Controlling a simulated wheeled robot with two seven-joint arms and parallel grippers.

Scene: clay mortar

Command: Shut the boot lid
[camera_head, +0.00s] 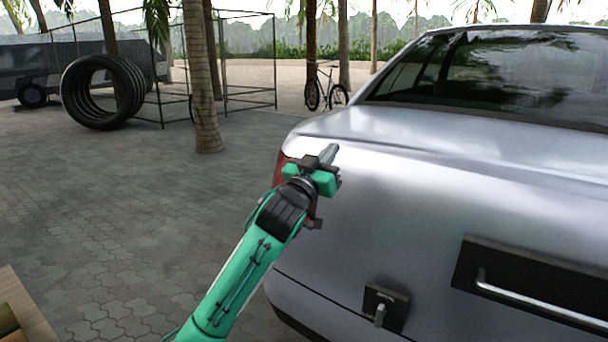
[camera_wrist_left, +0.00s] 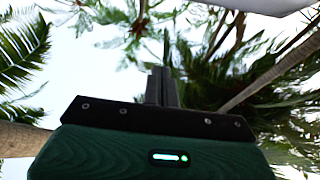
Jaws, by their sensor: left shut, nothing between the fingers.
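The silver boot lid (camera_head: 450,195) of the car fills the right of the head view. It looks down, level with the body; I cannot tell whether it is fully latched. A black plate with a metal bar handle (camera_head: 540,300) is on the car's rear face. My left gripper (camera_head: 329,153) is in front of the car's left rear corner, near the red tail light (camera_head: 280,165), which it partly covers. Its fingers are together and empty, pointing up in the left wrist view (camera_wrist_left: 162,86). I cannot tell whether it touches the car. My right gripper is not in view.
A small black plate with a lever (camera_head: 384,307) is low on the car's rear. Stacked tyres (camera_head: 103,92), a palm trunk (camera_head: 202,80) and a bicycle (camera_head: 326,92) stand farther back. The paving (camera_head: 130,210) left of the car is clear. A wooden edge (camera_head: 25,310) shows lower left.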

